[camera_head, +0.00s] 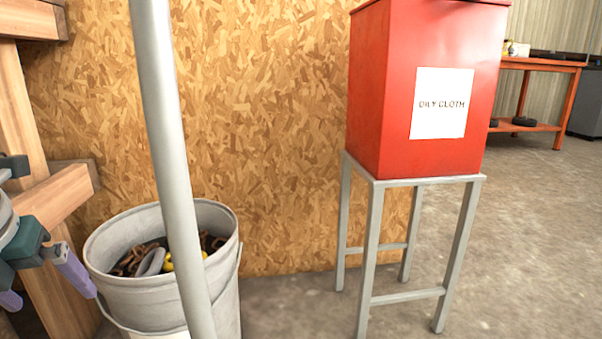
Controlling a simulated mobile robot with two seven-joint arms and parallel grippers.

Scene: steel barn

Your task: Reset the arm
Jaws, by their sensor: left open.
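My left gripper (45,283) shows at the left edge of the head view, partly cut off by the frame. Its two purple fingers are apart and nothing is seen between them. It is beside the left side of a grey bucket (150,292), in front of a wooden frame. My right gripper is not in view.
A grey pole (168,130) crosses in front of the bucket, which holds rusty metal pieces. A red bin (395,105) labelled "OILY CLOTH" stands on a grey metal stand (370,255) against a chipboard wall. Wooden beams (52,197) are at left.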

